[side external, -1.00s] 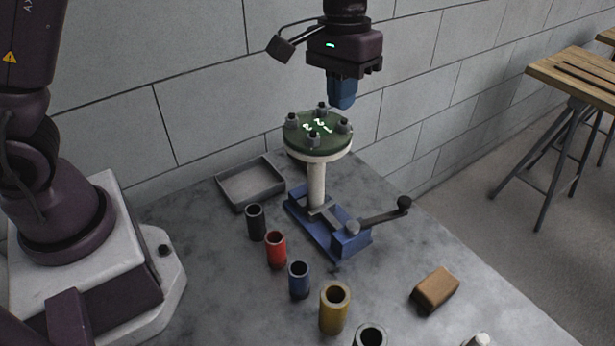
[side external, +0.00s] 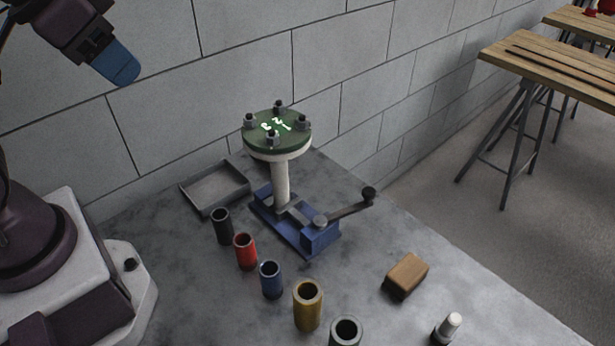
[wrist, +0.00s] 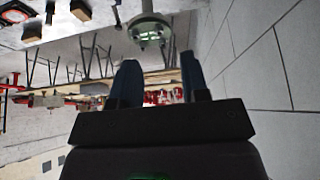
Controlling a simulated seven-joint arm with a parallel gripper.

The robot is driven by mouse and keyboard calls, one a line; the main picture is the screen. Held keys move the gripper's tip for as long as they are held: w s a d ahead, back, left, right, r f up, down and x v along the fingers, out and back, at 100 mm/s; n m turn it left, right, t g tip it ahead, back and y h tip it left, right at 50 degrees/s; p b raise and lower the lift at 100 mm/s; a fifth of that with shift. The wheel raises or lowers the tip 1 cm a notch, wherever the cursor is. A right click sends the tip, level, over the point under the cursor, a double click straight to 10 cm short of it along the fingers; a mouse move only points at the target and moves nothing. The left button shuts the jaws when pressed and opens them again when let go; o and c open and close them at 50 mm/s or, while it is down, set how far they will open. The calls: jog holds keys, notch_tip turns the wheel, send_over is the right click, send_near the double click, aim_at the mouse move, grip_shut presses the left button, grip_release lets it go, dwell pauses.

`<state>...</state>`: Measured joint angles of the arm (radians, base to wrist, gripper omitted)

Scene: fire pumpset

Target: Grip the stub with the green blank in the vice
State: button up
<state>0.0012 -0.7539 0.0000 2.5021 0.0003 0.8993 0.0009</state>
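The white stub (side external: 281,185) stands upright in the blue vice (side external: 318,238), its foot at the jaws. I cannot tell how tightly they close on it. The green blank (side external: 262,139) lies on the stub's top flange, with several grey nuts and glowing white marks. The vice handle (side external: 345,208), with a dark knob, points up to the right. My gripper (side external: 122,72) is high at the upper left, tilted, well away from the stub. In the wrist view its two blue fingers (wrist: 160,78) are apart with nothing held between them; the blank (wrist: 150,30) shows beyond them.
A grey tray (side external: 243,191) lies behind the vice. Black (side external: 222,228), red (side external: 245,253), blue (side external: 271,281) and yellow (side external: 307,310) sleeves stand in a row in front. A brown block (side external: 406,276) lies at right. A block wall (side external: 350,60) rises behind.

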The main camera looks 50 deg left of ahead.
jog(key=shift+o, duration=0.7)
jog(key=shift+d+f, duration=0.15)
jog(key=shift+f, duration=0.1)
jog(key=n+g, duration=0.6)
send_near(370, 190)
jog(key=f, duration=0.9)
jog(key=shift+s+f, duration=0.1)
jog(key=shift+s, duration=0.1)
grip_shut()
